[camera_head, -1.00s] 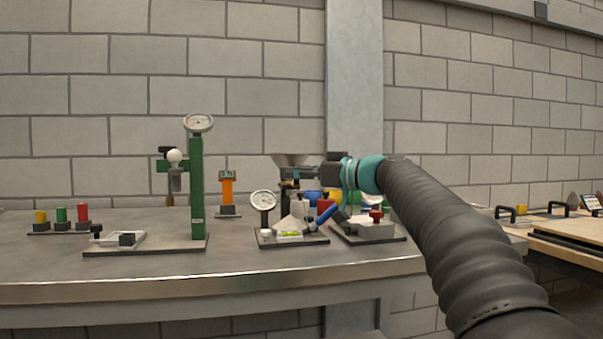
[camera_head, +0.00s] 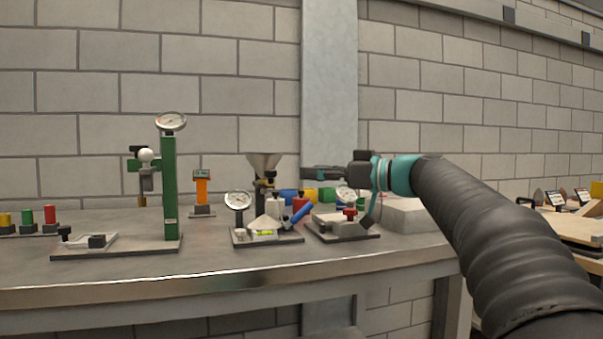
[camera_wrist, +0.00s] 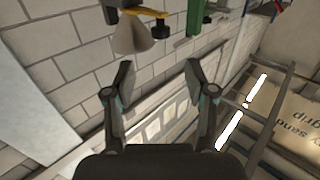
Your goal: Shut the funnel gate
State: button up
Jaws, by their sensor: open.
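The grey funnel (camera_head: 264,164) stands on its stand over a small sandbed rig on the bench. In the wrist view the funnel (camera_wrist: 134,36) is at the top, left of centre. A yellow bar with a dark knob, which looks like the funnel gate's handle (camera_wrist: 161,27), sticks out beside it. I cannot tell the gate's position. My gripper (camera_head: 308,172) is to the right of the funnel in the head view, apart from it. In the wrist view my gripper (camera_wrist: 158,74) is open with nothing between its fingers.
The rig's base (camera_head: 268,238) carries a dial gauge (camera_head: 238,200), a level and a blue cylinder (camera_head: 302,213). A green post (camera_head: 169,190) with a gauge stands to the left. Another fixture (camera_head: 343,228) and coloured blocks sit close below my gripper.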

jog(key=shift+s+d, duration=0.1)
jog(key=shift+d, duration=0.1)
jog(key=c, duration=0.4)
jog(key=d, duration=0.1)
jog(key=d+m, duration=0.1)
jog(key=d, duration=0.1)
jog(key=shift+s+d+r+t+h, duration=0.2)
jog(key=shift+d+r+t+h, duration=0.1)
jog(key=shift+d+r+h, duration=0.1)
grip_shut()
jog(key=m+g, duration=0.1)
jog(key=m, duration=1.6)
send_near(276, 173)
jog(key=x, duration=0.7)
jog(key=shift+a, duration=0.1)
